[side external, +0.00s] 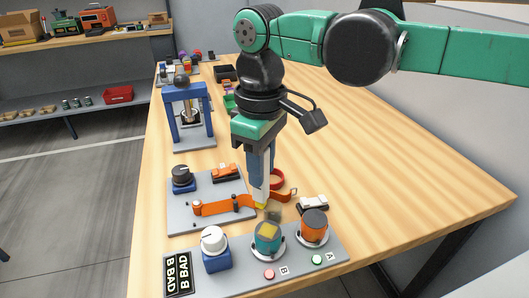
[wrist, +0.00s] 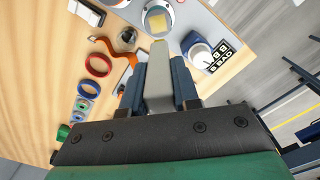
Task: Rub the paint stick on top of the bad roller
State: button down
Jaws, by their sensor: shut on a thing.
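My gripper (side external: 262,180) is shut on a pale paint stick with a yellow tip (side external: 261,204). The stick points down; in the wrist view the paint stick (wrist: 159,75) sits between the blue fingers. The teal roller (side external: 268,244) stands on the grey panel beside the label B and has a yellow patch on top. The black sign (side external: 178,275) reads "B BAD". The stick's tip appears just above the teal roller, with a small gap. The roller's yellow top (wrist: 158,19) shows just beyond the tip in the wrist view. An orange roller (side external: 314,226) stands by label A.
A white-topped knob on a blue base (side external: 215,249) stands left of the teal roller. A grey plate with an orange strap (side external: 222,207) lies behind it. A red ring (side external: 277,179) and a blue press frame (side external: 189,115) are farther back. The table's right side is clear.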

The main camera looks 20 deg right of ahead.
aim_at(261, 191)
jog(key=shift+r, duration=1.2)
jog(key=shift+f, duration=0.15)
jog(key=shift+f, duration=3.45)
jog(key=shift+s+d+f, duration=0.5)
jog(key=shift+s+d, duration=0.1)
jog(key=shift+d, duration=0.2)
jog(key=shift+w+a, duration=0.6)
jog(key=shift+a, duration=0.1)
jog(key=shift+a+r, duration=0.1)
jog(key=shift+r, duration=3.95)
